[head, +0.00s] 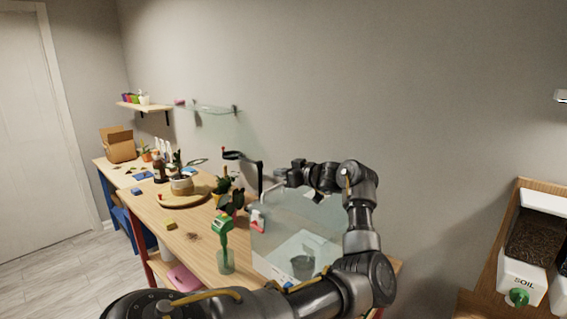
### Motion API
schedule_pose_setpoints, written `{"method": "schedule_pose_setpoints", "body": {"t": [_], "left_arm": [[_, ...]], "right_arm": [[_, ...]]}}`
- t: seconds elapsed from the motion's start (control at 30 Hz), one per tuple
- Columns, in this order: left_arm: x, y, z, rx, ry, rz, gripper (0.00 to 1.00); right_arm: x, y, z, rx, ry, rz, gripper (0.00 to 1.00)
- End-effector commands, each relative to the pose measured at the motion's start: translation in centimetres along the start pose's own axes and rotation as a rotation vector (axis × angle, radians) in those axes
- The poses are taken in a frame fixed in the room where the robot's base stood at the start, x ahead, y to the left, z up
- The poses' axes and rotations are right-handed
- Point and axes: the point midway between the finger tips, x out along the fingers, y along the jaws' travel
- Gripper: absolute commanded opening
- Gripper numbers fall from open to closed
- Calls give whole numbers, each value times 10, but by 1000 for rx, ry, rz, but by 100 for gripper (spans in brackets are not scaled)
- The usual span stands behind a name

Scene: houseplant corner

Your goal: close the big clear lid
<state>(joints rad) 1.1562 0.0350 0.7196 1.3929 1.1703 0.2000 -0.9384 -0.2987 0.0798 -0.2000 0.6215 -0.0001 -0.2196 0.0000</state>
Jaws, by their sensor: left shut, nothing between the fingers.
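The big clear lid (318,215) is a see-through panel that looks raised and tilted at the back of a clear box (262,262) on the wooden bench. A dark pot (302,266) and a pale sheet show inside the box. My left arm comes in along the bottom, bends up on the right and reaches back left above the lid. My left gripper (277,183) is shut and empty, near the lid's upper left edge. I cannot tell whether it touches the lid. My right gripper is not in view.
A glass shelf (208,108) is on the wall. A soil bin (523,272) stands at far right.

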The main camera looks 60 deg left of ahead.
Motion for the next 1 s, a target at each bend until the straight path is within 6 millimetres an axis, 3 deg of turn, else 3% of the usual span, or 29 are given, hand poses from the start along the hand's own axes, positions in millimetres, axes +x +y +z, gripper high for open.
{"method": "schedule_pose_setpoints", "body": {"t": [0.4,1.0], "left_arm": [[25,-2,35,-3,-114,-3,0],[27,-2,39,-3,-134,-3,0]], "right_arm": [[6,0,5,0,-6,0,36],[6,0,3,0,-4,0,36]]}}
